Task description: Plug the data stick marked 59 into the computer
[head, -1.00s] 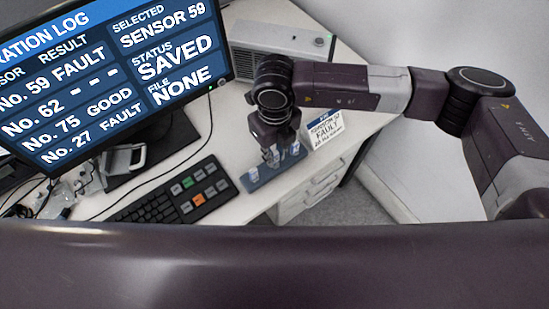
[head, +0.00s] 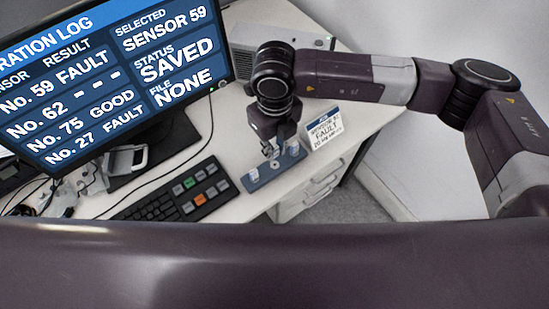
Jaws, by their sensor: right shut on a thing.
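The blue tray (head: 268,181) lies on the desk beside the keyboard and holds small pale data sticks: one at its left end (head: 254,174) and one at its right end (head: 293,148). My right gripper (head: 270,152) points down over the middle of the tray and is shut on a small data stick, mostly hidden by the fingers. The marks on the sticks are too small to read. The computer seems to be the grey box (head: 310,40) at the back of the desk, partly behind my arm. My left gripper is not in view.
The monitor (head: 110,75) shows sensor 59 selected, status saved, file none. The keyboard (head: 180,196) lies left of the tray. A metal device with cables (head: 85,180) is at the left.

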